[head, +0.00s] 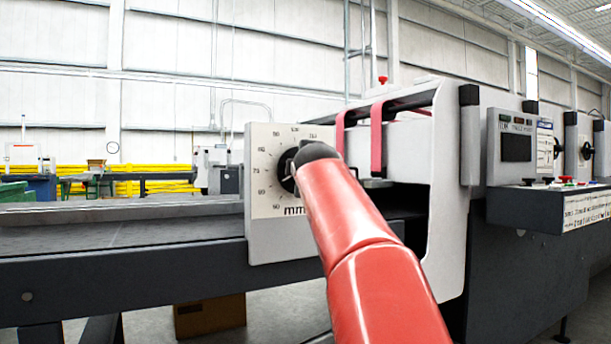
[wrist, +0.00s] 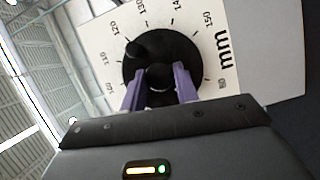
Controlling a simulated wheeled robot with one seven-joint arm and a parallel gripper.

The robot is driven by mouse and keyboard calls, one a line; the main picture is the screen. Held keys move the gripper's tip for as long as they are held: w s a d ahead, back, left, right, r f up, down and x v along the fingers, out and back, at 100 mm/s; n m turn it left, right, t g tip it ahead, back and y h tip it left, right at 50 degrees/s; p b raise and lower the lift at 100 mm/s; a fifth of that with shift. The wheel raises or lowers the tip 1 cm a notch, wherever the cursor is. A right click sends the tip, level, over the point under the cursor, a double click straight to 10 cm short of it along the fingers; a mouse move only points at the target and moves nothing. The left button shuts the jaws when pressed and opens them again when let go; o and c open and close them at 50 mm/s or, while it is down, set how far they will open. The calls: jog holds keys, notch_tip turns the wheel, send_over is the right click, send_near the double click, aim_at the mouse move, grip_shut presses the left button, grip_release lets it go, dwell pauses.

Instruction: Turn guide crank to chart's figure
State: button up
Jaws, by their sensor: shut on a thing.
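The guide crank's white scale plate (head: 264,215) stands on the machine's side, marked with numbers and "mm". In the wrist view the plate (wrist: 108,22) shows figures from about 100 to 150 around a black round crank (wrist: 188,60). A dark lobe on the crank lies toward the 110–120 side; I cannot tell whether it is the pointer. My gripper (wrist: 160,88) has its two purple fingers shut on the crank's dark middle part. In the head view my red arm and dark wrist hide the gripper and part of the crank (head: 287,170).
Red belts (head: 377,135) run over a roller right of the plate. A control panel with buttons (head: 548,182) and white printed sheets (head: 545,140) stands further right; its print is too small to read. A long dark machine bed (head: 120,235) extends left.

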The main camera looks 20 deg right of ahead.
jog(key=shift+f+n, duration=0.15)
jog(key=shift+n, duration=0.15)
dwell(0.4)
jog(key=o, duration=1)
jog(key=shift+c, duration=0.2)
jog(key=b+v, duration=0.1)
jog(key=v, duration=0.6)
jog(key=shift+s, duration=0.35)
jog(key=shift+a, duration=0.15)
